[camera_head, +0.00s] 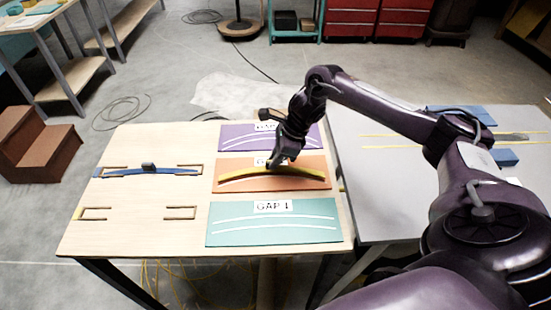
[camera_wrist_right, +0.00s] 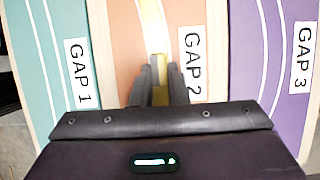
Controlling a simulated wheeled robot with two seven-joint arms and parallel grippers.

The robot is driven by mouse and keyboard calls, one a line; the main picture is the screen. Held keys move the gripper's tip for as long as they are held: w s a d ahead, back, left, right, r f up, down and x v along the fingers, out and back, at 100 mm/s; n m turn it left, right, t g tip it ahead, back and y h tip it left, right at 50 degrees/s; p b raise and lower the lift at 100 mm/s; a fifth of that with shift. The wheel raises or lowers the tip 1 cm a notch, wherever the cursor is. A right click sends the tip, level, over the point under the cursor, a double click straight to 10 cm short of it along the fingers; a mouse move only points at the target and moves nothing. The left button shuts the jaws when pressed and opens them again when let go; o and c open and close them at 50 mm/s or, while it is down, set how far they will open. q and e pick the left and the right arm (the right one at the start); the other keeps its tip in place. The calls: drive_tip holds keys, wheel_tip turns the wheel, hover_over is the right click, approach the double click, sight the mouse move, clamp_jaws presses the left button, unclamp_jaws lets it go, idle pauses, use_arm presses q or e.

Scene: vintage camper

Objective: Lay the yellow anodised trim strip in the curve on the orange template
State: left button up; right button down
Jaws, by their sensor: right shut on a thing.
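The yellow trim strip (camera_head: 300,172) lies bowed along the curve over the orange template (camera_head: 230,188) in the head view. My right gripper (camera_head: 277,163) is shut on the strip near its middle, just above the template. In the right wrist view the strip (camera_wrist_right: 153,30) runs away from between the fingers of my right gripper (camera_wrist_right: 160,85), over the orange template (camera_wrist_right: 125,50) beside the GAP 2 label. One white curve line shows below the strip in the head view. I cannot tell whether the strip touches the template. My left gripper is not in view.
The purple template (camera_head: 235,137) lies behind and the teal template (camera_head: 270,235) in front. A blue strip (camera_head: 150,172) sits in slotted holders at the table's left. Front holders (camera_head: 180,212) look empty. A grey table (camera_head: 390,190) stands at the right.

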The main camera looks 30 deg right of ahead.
drive_tip(key=shift+f+b, duration=0.65)
drive_tip(key=shift+f, duration=0.05)
idle(0.5)
drive_tip(key=c, duration=1.3)
unclamp_jaws()
drive_tip(key=shift+c, duration=0.2)
